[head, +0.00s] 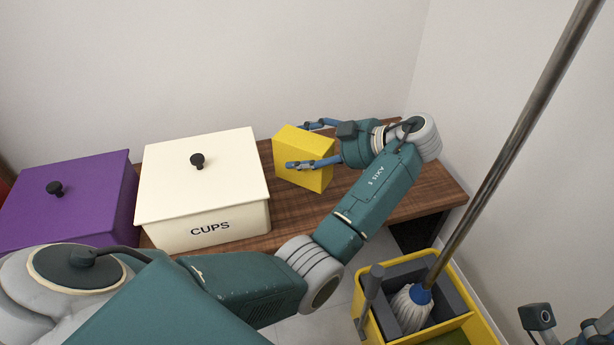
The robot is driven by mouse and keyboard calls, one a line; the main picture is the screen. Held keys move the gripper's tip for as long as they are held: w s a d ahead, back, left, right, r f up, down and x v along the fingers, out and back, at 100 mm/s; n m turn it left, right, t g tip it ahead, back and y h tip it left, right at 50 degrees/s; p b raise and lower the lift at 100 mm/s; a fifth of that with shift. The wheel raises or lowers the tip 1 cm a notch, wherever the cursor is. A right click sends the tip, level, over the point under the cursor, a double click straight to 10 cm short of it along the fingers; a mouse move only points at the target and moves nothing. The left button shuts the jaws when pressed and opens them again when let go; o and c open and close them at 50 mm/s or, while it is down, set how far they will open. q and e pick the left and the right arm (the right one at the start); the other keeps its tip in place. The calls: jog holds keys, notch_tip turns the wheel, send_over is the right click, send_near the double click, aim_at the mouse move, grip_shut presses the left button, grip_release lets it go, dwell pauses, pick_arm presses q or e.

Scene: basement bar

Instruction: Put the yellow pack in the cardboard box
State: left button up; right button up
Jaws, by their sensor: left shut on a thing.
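The yellow pack (296,153) is a plain box-shaped block at the right part of the wooden table. My left gripper (306,145) is shut on it from the right, with one blue-tipped finger along its near face and the other at its far side. The pack is slightly tilted in the picture; I cannot tell whether its bottom touches the tabletop. No cardboard box shows in this view. Only a small piece of my right arm shows at the bottom right corner; its fingers are out of the picture.
A cream lidded box marked CUPS (203,188) stands left of the pack, with a purple lidded box (72,205) beyond it. The wooden table (408,190) is bare at right. A yellow mop bucket (478,309) with a mop (412,308) stands on the floor at right.

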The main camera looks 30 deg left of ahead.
pick_arm(q)
notch_tip(320, 180, down, 6)
jog(key=b, duration=0.2)
jog(key=shift+b, duration=0.35)
jog(key=o, duration=1.9)
jog(key=shift+o, duration=0.2)
